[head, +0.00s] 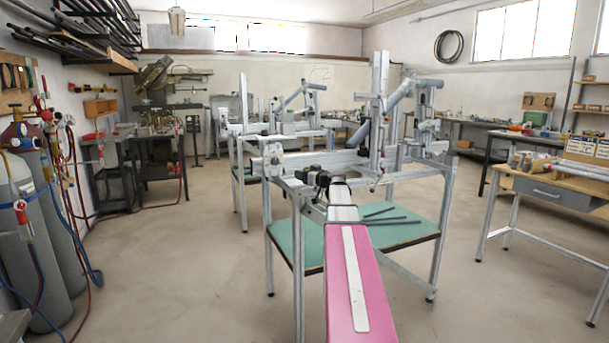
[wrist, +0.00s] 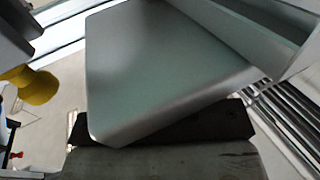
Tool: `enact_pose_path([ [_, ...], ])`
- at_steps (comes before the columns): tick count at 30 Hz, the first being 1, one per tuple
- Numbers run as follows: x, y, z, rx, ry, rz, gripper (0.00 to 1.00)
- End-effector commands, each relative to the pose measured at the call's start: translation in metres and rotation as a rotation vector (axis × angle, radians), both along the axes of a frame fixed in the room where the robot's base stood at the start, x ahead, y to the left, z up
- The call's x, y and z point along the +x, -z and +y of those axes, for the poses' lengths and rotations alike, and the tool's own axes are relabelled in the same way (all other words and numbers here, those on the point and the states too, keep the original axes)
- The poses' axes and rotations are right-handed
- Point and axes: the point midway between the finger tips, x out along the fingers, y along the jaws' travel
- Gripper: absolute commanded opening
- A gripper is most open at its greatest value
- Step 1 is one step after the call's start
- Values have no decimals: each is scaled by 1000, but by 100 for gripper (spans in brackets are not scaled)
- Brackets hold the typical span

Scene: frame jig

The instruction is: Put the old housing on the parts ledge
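In the head view my pink arm reaches forward to the frame jig (head: 376,110), and my gripper (head: 314,179) is a small dark shape by the jig's front rail. Its fingers are too small there to tell open from shut. The wrist view is filled by a smooth grey block with rounded edges (wrist: 165,65), close to the camera. A dark angular piece (wrist: 170,127) lies against its lower edge, above a pale rounded part (wrist: 165,162). I cannot tell whether the block is the old housing or whether it is held. I cannot pick out the parts ledge for certain.
The jig's lower teal shelf (head: 405,232) holds several dark bars. A yellow knob (wrist: 32,85) is at the wrist view's left. A workbench (head: 560,185) stands at right, gas cylinders (head: 40,230) at left.

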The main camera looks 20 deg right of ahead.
Motion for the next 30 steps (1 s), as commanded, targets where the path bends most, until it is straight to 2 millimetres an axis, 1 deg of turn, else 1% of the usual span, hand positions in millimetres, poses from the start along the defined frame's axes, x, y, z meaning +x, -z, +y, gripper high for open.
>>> enact_pose_path([
  [1,-3,15,2,-4,-4,26,65],
  [10,-5,13,3,-5,-6,25,65],
  [14,-5,4,3,-5,-7,25,65],
  [15,-8,1,3,-5,-6,25,65],
  [24,-66,-1,-24,-6,-1,20,65],
  [30,-95,-2,-39,-7,0,18,65],
])
